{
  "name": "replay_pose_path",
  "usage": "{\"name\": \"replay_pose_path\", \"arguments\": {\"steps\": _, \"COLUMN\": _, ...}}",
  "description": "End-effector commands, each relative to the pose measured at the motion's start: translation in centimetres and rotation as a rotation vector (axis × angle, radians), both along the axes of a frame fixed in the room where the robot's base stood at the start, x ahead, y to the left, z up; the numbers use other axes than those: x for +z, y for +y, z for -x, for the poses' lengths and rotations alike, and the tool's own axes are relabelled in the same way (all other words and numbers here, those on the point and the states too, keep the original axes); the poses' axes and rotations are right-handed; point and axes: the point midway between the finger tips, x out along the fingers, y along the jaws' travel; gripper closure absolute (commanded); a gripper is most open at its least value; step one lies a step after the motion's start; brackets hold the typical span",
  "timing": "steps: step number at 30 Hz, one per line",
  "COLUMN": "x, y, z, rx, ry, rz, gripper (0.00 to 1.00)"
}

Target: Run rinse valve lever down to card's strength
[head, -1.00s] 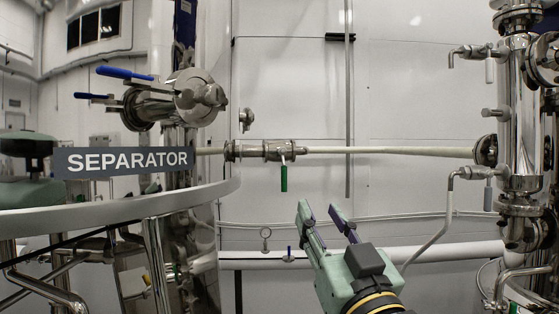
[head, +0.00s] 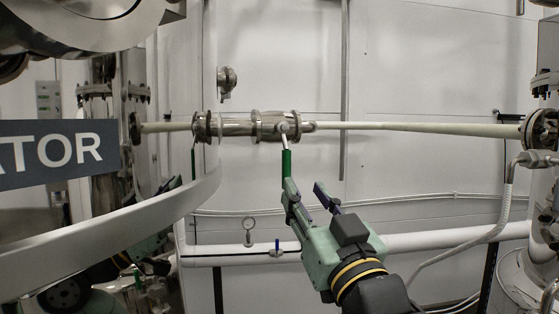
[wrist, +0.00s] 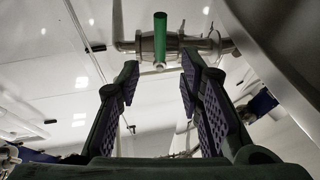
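A green-handled lever (head: 286,163) hangs nearly straight down from a steel valve (head: 282,127) on the pale horizontal pipe. My gripper (head: 305,188) is open and empty, and in the head view its left fingertip overlaps the lever's lower end. I cannot tell whether they touch. In the wrist view the green lever (wrist: 160,36) lies beyond the open fingers (wrist: 159,66), roughly centred between them, with the steel valve (wrist: 175,45) behind it. No card with a strength on it can be made out.
A curved pale rim (head: 120,235) and a grey sign (head: 60,150) reading "ATOR" are close on the left. A white pipe (head: 420,240) with a gauge (head: 249,228) and a small blue-handled valve (head: 277,247) runs below. A hose (head: 500,205) hangs at right.

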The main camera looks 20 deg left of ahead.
Motion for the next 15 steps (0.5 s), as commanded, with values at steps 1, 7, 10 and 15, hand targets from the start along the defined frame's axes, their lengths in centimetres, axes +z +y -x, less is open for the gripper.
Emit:
{"name": "replay_pose_path", "arguments": {"steps": 1, "x": 0.2, "y": 0.3, "z": -0.3, "rx": 0.003, "ry": 0.001, "rz": 0.000, "gripper": 0.66}}
{"name": "replay_pose_path", "arguments": {"steps": 7, "x": 1.6, "y": 1.9, "z": -2.7, "rx": 0.004, "ry": 0.005, "rz": 0.000, "gripper": 0.66}}
{"name": "replay_pose_path", "arguments": {"steps": 10, "x": 2.3, "y": 3.0, "z": -4.2, "rx": 0.005, "ry": 0.005, "rz": 0.000, "gripper": 0.66}}
{"name": "replay_pose_path", "arguments": {"steps": 15, "x": 3.4, "y": 4.4, "z": -6.5, "rx": 0.003, "ry": 0.004, "rz": 0.000, "gripper": 0.66}}
